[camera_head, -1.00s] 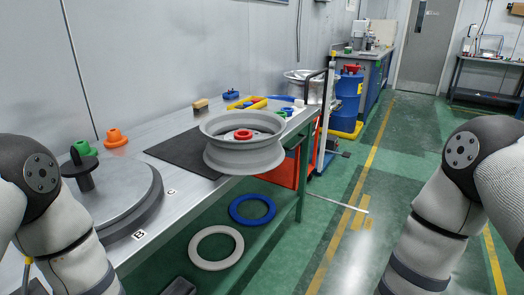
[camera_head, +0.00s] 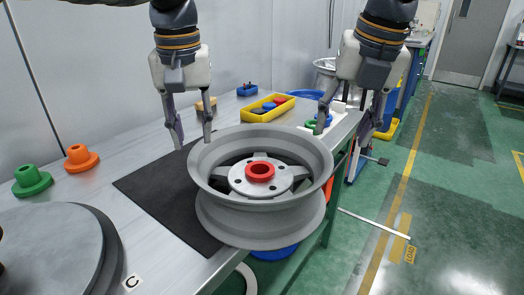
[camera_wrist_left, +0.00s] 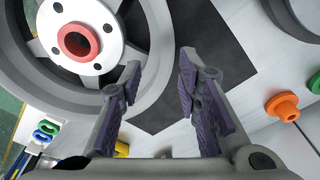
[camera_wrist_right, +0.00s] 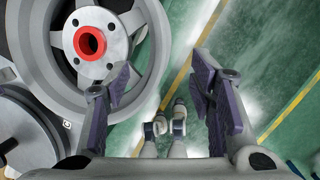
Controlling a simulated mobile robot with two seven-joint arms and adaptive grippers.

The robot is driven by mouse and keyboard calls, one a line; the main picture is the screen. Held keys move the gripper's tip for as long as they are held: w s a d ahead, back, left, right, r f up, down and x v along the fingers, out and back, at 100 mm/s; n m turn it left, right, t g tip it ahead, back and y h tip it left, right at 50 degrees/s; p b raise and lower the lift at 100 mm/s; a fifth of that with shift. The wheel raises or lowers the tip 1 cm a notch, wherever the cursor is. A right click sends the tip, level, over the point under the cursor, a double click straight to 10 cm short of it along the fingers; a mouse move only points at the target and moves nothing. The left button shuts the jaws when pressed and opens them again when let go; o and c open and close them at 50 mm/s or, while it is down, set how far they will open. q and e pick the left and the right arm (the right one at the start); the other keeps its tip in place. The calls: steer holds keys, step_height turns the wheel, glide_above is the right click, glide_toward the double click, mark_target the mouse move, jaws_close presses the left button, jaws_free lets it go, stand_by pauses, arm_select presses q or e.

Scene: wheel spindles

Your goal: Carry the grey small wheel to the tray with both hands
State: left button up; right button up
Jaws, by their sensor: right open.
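The grey wheel (camera_head: 264,228) stands flat near the table's front edge, partly over the black mat. A red ring (camera_head: 260,172) sits on its hub. My left gripper (camera_head: 192,142) is open and empty, pointing down beside the wheel's far left rim. My right gripper (camera_head: 343,138) is open and empty by the wheel's far right rim. The wheel also shows at the left of the left wrist view (camera_wrist_left: 50,95) and of the right wrist view (camera_wrist_right: 150,52). Neither gripper is seen holding it. A yellow tray (camera_head: 250,116) with blue and red parts lies behind it.
A round grey platform (camera_head: 50,245) fills the table's front left, beside a "C" label. Green (camera_head: 31,181) and orange (camera_head: 80,158) stepped parts stand by the wall. The black mat (camera_head: 150,190) has bare room left of the wheel. Open floor lies to the right.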

mark_target(329, 160)
arm_select(q)
steer(key=shift+w, duration=0.45)
steer(key=shift+s+r, duration=0.2)
steer(key=shift+s, duration=0.05)
steer(key=shift+s+r, duration=0.2)
steer(key=shift+s, duration=0.5)
steer(key=f, duration=0.4)
steer(key=w+f, duration=0.1)
steer(key=f, duration=0.3)
steer(key=w+f, duration=0.1)
steer(key=f, duration=0.3)
steer(key=shift+a+f, duration=0.1)
steer(key=shift+f, duration=0.05)
arm_select(e)
steer(key=x, duration=1.1)
steer(key=shift+a+f, duration=0.1)
steer(key=shift+f, duration=0.15)
arm_select(q)
steer(key=shift+c, duration=0.6)
arm_select(e)
steer(key=shift+c, duration=0.6)
arm_select(q)
steer(key=c, duration=0.4)
arm_select(e)
steer(key=c, duration=0.4)
arm_select(q)
steer(key=shift+s, duration=0.1)
jaws_close()
arm_select(e)
jaws_close()
